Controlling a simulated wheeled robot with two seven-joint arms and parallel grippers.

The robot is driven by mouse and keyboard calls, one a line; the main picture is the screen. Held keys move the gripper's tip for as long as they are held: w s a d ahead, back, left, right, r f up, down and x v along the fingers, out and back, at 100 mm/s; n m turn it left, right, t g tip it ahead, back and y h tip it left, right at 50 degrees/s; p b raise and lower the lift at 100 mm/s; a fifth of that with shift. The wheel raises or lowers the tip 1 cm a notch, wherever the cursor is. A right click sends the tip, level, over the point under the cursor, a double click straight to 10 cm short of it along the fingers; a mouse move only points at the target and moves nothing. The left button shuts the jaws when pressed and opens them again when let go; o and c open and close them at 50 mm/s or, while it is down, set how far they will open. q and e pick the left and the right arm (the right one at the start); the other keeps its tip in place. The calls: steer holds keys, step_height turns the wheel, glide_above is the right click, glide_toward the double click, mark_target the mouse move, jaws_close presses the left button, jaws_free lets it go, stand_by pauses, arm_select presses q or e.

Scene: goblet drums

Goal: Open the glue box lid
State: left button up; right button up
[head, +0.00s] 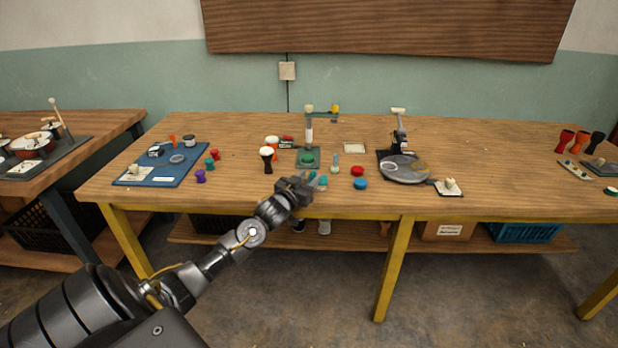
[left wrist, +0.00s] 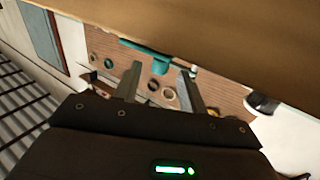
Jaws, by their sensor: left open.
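I cannot tell for sure which thing is the glue box; no lid of it can be made out. My left gripper (head: 317,180) is open at the front edge of the middle bench, with small teal pieces (head: 323,181) at its fingers. It also shows in the left wrist view (left wrist: 159,70), with its two fingers apart and nothing seen held between them. A teal part (left wrist: 145,57) lies just beyond the fingers there. A cardboard box (head: 432,232) with a white label sits on the shelf below the bench. My right gripper is out of view.
Red (head: 358,171) and blue (head: 361,184) round pieces lie right of the gripper. A green stand (head: 308,134), small goblet drums (head: 267,158) and a dark round plate (head: 404,168) stand on the bench. A blue mat (head: 165,180) lies left. A blue crate (head: 524,232) sits on the shelf.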

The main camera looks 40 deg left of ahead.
arm_select(q)
steer(key=shift+w, duration=0.6)
jaws_close()
